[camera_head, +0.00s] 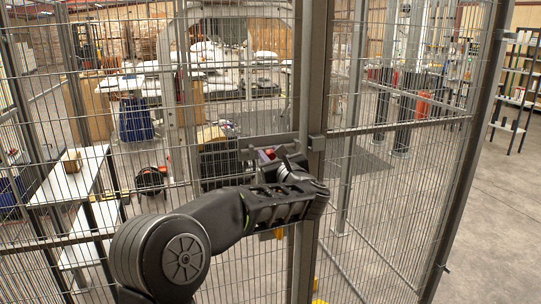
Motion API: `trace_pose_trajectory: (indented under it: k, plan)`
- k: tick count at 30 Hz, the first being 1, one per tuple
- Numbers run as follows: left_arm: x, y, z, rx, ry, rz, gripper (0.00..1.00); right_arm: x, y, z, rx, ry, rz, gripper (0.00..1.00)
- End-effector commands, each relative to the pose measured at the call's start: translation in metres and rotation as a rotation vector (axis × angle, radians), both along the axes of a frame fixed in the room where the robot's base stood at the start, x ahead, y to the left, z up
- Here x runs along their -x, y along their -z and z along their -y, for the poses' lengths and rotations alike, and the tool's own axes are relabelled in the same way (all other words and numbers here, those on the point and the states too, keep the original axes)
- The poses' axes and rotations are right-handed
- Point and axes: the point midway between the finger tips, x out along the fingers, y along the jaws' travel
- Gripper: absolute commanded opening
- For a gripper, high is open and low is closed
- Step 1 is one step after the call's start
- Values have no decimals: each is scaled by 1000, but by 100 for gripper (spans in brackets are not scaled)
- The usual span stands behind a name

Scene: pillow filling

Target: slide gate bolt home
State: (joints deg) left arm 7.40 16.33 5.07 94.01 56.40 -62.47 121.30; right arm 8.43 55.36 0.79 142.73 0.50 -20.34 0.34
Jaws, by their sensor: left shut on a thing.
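The wire-mesh gate (120,200) fills the left and middle of the head view, against a dark upright post (313,90). The gate bolt (268,154), with a small red part, sits at mid-height beside this post, among grey latch plates. My left gripper (282,163) reaches it from below and is shut on it. The fingers and wrist hide part of the bolt, so I cannot tell how far its rod reaches toward the post. My right gripper is out of view.
A mesh panel (400,180) runs to the right of the post, with open concrete floor (490,230) beyond it. Behind the gate are a white bench (75,180) at left, a dark blue bin (135,120) and worktables with white pillows.

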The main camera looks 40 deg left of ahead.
Motion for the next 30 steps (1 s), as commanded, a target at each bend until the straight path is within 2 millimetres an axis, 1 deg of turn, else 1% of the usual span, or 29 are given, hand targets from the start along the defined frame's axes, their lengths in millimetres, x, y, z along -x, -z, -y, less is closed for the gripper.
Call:
trace_pose_trajectory:
  k: [1,5,6,30]
  plan:
    - [0,0,0,0,0,0,11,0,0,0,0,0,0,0]
    - [0,0,0,0,0,0,1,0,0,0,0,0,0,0]
    - [0,0,0,0,0,0,0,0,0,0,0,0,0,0]
    - [0,0,0,0,0,0,0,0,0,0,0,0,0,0]
